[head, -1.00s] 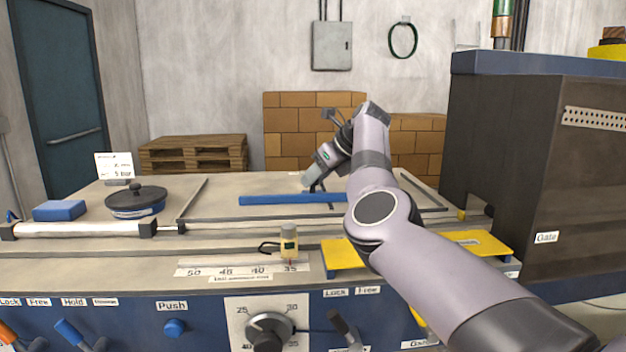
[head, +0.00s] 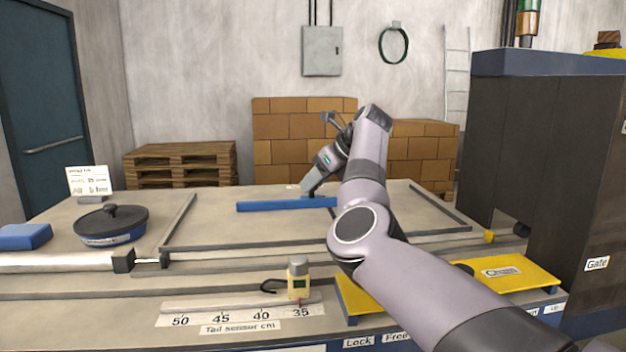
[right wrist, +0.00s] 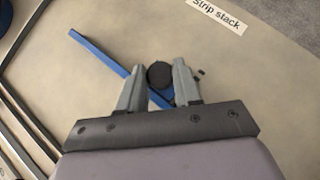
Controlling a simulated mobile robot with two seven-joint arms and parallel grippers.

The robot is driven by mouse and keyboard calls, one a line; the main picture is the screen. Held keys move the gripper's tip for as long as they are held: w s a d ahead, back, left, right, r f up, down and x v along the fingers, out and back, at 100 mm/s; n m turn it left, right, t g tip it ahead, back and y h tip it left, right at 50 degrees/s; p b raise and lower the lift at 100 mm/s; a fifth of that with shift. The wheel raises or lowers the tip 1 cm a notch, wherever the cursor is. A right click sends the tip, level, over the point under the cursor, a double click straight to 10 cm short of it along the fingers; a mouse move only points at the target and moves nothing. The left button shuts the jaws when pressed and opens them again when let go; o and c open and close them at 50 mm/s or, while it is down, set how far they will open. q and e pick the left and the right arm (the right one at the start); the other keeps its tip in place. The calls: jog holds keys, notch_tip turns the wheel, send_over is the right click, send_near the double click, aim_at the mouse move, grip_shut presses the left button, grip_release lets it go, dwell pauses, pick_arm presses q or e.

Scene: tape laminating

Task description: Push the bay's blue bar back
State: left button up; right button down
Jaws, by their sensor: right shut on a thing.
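The blue bar (head: 285,205) lies across the bay (head: 230,229), the framed flat area of the bench, toward its back. It also shows in the right wrist view (right wrist: 100,52), running at a slant to the gripper. My right gripper (head: 308,190) is at the bar's right part. In the right wrist view its two fingers (right wrist: 159,82) are shut on a round black knob (right wrist: 159,74) above the blue bar. My arm hides the bar's right end in the head view. My left gripper is not in view.
Dark rails frame the bay. A round black-lidded pot (head: 111,224) stands left. A tail sensor (head: 298,278) and yellow plates (head: 505,274) are in front, with a dark cabinet (head: 545,150) right. A "Strip stack" label (right wrist: 216,15) lies beyond the gripper.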

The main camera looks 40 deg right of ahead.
jog(key=c, duration=0.8)
grip_release()
jog(key=shift+s+r, duration=0.1)
jog(key=shift+s, duration=0.05)
jog(key=shift+b+v, duration=0.65)
jog(key=shift+v, duration=2.85)
